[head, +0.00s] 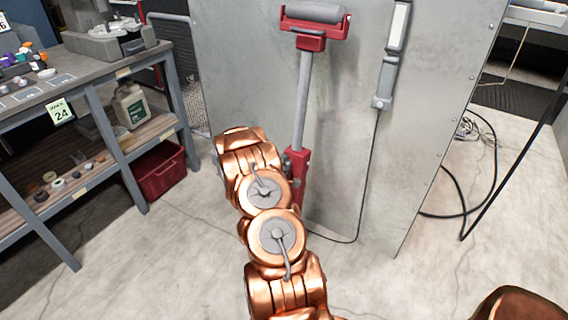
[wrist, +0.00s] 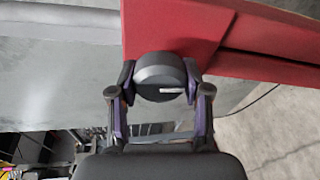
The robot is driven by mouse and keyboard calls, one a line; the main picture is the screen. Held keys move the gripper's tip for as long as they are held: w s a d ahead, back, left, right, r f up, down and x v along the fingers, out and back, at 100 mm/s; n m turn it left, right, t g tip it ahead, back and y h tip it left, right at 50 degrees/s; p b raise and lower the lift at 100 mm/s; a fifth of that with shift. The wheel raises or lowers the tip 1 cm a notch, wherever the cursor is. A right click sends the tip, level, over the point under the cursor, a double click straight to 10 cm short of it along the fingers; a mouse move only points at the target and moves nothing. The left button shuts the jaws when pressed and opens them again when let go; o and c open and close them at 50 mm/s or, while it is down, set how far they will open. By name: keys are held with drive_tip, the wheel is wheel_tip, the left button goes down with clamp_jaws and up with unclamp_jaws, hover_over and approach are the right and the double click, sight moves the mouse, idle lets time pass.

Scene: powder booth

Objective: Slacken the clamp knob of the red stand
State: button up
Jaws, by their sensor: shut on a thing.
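The red stand (head: 297,165) stands upright against the grey metal panel in the head view, with a grey post and a roller on top. Its red body (wrist: 240,35) fills the upper right of the wrist view. The clamp knob (wrist: 160,78) is a dark round knob with a pale mark on its face, set against the red body. My gripper (wrist: 160,82) is shut on the knob, one finger on each side of it. In the head view my copper-coloured arm hides the knob and my gripper.
A workbench (head: 85,85) with shelves stands at the left, and a red crate (head: 158,170) lies on the floor beside it. A grey handheld unit (head: 386,82) hangs on the panel with its cable running down to the floor. Dark hoses (head: 480,190) lie at the right.

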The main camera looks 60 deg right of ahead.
drive_tip(key=shift+n, duration=0.3)
drive_tip(key=o, duration=1.2)
drive_tip(key=shift+a, duration=0.1)
drive_tip(key=v, duration=1.2)
drive_tip(key=shift+s, duration=0.1)
